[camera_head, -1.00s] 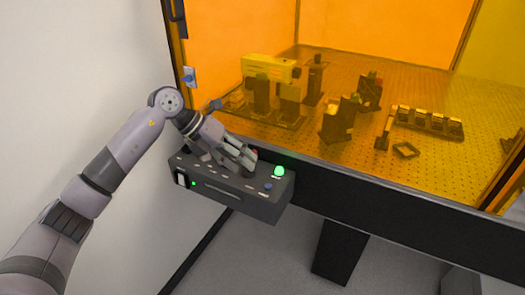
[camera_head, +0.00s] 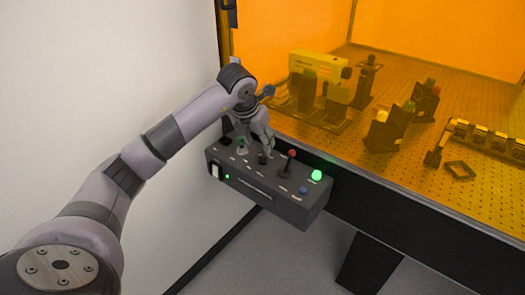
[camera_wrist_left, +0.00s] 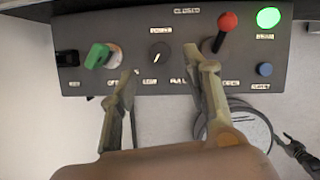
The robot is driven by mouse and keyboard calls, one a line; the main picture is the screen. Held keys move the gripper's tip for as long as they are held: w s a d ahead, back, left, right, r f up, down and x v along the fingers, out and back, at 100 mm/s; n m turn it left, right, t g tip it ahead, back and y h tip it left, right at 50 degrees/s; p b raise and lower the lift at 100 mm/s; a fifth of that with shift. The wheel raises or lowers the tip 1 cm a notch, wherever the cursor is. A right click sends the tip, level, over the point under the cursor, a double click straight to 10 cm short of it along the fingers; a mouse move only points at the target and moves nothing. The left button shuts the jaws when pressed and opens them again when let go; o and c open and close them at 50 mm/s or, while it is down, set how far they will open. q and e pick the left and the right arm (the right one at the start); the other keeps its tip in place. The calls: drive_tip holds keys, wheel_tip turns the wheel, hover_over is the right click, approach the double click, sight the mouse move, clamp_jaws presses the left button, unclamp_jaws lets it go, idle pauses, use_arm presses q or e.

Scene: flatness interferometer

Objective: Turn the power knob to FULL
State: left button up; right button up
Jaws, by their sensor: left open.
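The power knob (camera_wrist_left: 160,54) is a round black dial on the dark control box (camera_wrist_left: 135,20). It has a small pale mark; I cannot read its direction surely. A low-end label sits at its lower left and FULL at its lower right. In the head view the knob (camera_head: 263,158) shows beside my fingers. My left gripper (camera_wrist_left: 165,84) is open and empty, its fingers on either side of the knob's line in the wrist view, apart from the knob. In the head view the gripper (camera_head: 256,148) points down over the box.
A green key-like handle (camera_wrist_left: 97,56) is left of the knob; a red-balled lever (camera_wrist_left: 227,22) stands right of it. A lit green lamp (camera_wrist_left: 268,17) and blue button (camera_wrist_left: 265,69) are further right. An orange enclosure (camera_head: 300,40) rises behind the box.

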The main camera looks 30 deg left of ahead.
sight(263, 154)
use_arm(q)
drive_tip(key=x, duration=0.6)
drive_tip(key=shift+w+f, duration=0.1)
drive_tip(key=shift+f, duration=0.05)
clamp_jaws()
idle(0.4)
